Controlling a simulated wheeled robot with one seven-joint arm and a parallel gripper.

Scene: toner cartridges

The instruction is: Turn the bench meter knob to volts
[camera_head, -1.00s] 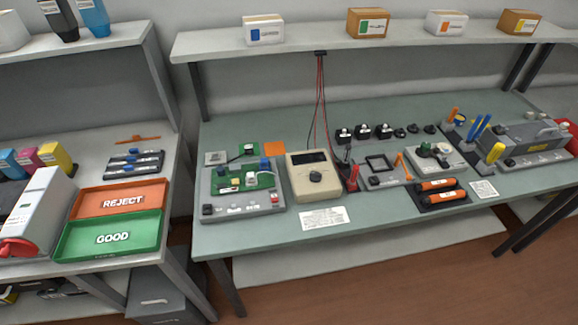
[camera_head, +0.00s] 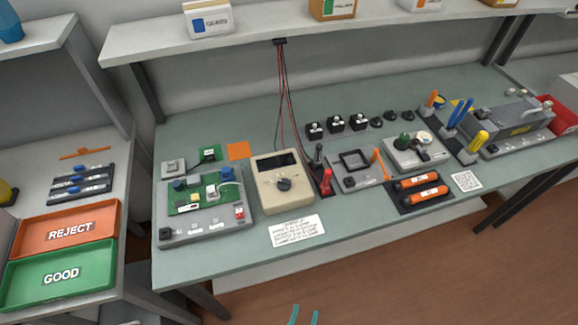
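The bench meter (camera_head: 283,205) is a beige box with a dark display, standing on the green-grey bench top. Its black round knob (camera_head: 284,184) sits on the face below the display. The knob's pointer setting and the scale marks are too small to read. Two teal fingertips of my gripper (camera_head: 304,316) show at the bottom edge, in front of the bench and well apart from the meter. There is a gap between them and nothing visible in it; the rest of the gripper is out of frame.
A circuit board fixture (camera_head: 170,228) stands left of the meter, red and black probes (camera_head: 326,181) right of it. A printed card (camera_head: 294,230) lies in front. Red leads (camera_head: 287,90) hang behind from the shelf (camera_head: 265,35). Orange cylinders (camera_head: 424,193) lie further right.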

